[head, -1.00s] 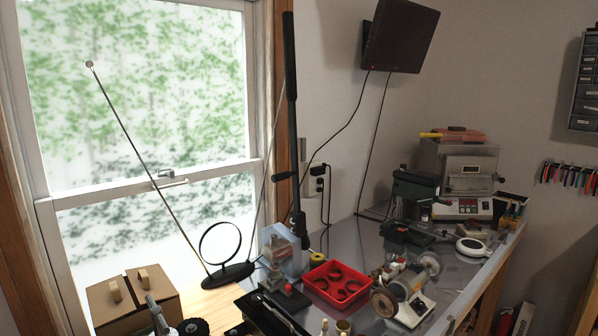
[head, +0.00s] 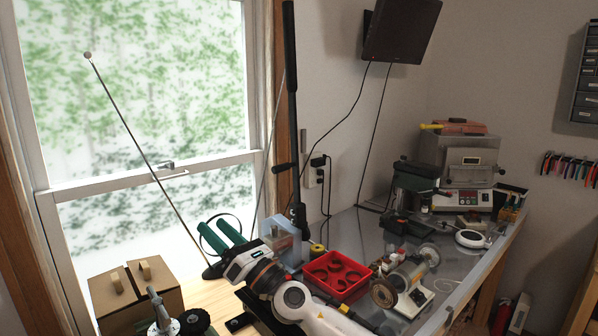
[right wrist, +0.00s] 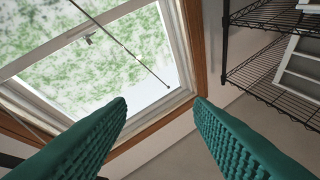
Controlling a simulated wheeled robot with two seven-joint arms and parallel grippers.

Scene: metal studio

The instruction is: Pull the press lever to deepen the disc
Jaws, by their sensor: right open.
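The press lever (head: 290,95) is a tall, near-upright black bar with a thick dark grip at its top. It stands in front of the window frame, with a short side handle partway down. Its lower end meets the press near a clear bluish box (head: 282,240). I cannot make out the disc. My right gripper (head: 211,225) has two green ribbed fingers, apart and empty, left of the lever's lower part and well below its grip. The right wrist view shows the empty gap between the fingers (right wrist: 160,104); the lever is not visible there.
A red bin (head: 337,290) and a bench grinder (head: 410,275) are to the right. A cardboard box (head: 125,295) is at the lower left. A wire shelf (right wrist: 265,70) shows in the right wrist view.

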